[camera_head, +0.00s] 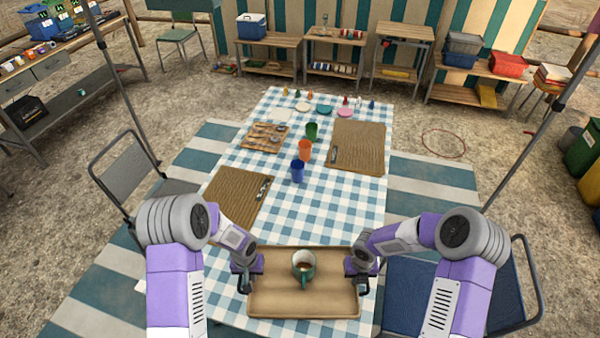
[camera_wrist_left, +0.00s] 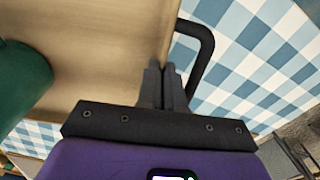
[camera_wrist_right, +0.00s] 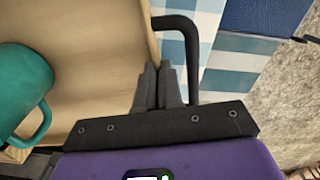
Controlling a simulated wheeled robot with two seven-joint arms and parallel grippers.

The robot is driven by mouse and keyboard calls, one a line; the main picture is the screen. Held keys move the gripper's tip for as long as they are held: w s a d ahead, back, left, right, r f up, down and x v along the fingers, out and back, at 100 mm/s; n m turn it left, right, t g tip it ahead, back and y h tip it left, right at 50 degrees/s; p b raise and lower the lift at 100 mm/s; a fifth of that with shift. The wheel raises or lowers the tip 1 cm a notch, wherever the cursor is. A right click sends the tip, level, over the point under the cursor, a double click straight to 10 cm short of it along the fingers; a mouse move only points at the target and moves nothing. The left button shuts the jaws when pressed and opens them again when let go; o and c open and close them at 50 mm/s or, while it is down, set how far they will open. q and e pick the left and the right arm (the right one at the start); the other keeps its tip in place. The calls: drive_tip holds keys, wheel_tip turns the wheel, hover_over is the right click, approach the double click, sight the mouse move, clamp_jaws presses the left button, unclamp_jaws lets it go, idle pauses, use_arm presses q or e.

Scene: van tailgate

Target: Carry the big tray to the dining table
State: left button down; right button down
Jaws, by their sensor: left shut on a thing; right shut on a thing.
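The big wooden tray (camera_head: 330,304) is at the near end of the dining table (camera_head: 338,208), which has a blue and white checked cloth. I cannot tell whether the tray touches the cloth.
On the table are two brown placemats (camera_head: 357,146) (camera_head: 236,194), a blue cup (camera_head: 297,171), an orange cup (camera_head: 305,150), a green cup (camera_head: 311,130), a wooden board (camera_head: 265,137) and several small plates. Chairs (camera_head: 135,170) flank the table. Cloth between the placemats and tray is clear.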

use_arm(q)
drive_tip(key=shift+f, duration=0.15)
use_arm(e)
drive_tip(key=shift+f, duration=0.2)
